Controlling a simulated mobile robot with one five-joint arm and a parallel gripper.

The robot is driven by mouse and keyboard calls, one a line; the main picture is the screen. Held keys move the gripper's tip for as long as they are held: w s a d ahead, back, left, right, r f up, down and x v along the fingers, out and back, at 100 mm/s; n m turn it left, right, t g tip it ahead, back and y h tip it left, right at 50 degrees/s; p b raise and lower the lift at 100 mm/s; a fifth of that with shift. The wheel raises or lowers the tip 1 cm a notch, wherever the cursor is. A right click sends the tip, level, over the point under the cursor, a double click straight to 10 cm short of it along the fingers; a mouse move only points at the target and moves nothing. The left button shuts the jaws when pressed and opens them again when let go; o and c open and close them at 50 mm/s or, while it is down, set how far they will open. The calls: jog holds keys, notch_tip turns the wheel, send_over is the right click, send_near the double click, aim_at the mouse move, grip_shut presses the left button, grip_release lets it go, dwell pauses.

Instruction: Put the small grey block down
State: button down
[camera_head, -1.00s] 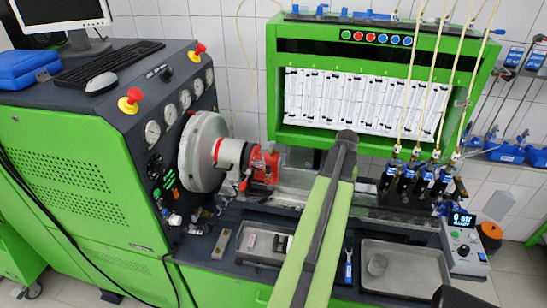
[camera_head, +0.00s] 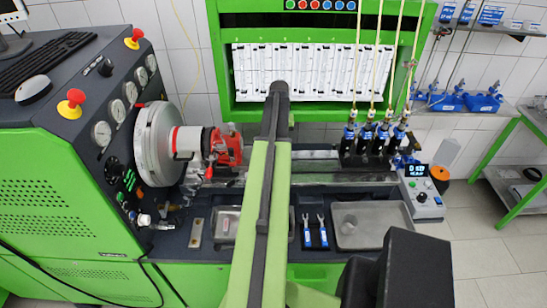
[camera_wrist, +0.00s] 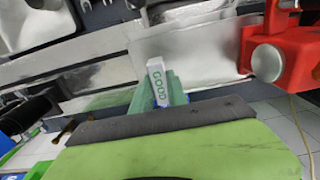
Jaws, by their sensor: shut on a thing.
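In the head view my green arm reaches out over the middle of the bench. It hides the gripper and the block.
A metal tray (camera_head: 385,237) holding a round piece stands right of my arm. Two blue-handled wrenches (camera_head: 315,238) lie beside it. My arm partly covers a smaller tray (camera_head: 224,226). A red clamp (camera_head: 228,150) stands left of my arm, and it shows in the wrist view (camera_wrist: 283,60).

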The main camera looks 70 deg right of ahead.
jog(key=shift+w+d+f, duration=0.1)
jog(key=shift+w+f, duration=0.2)
jog(key=shift+w, duration=0.25)
jog(key=shift+f, duration=0.1)
notch_tip(320, 180, down, 4)
jog(key=b, duration=0.4)
jog(key=c, duration=1.8)
grip_release()
jog(key=o, duration=0.5)
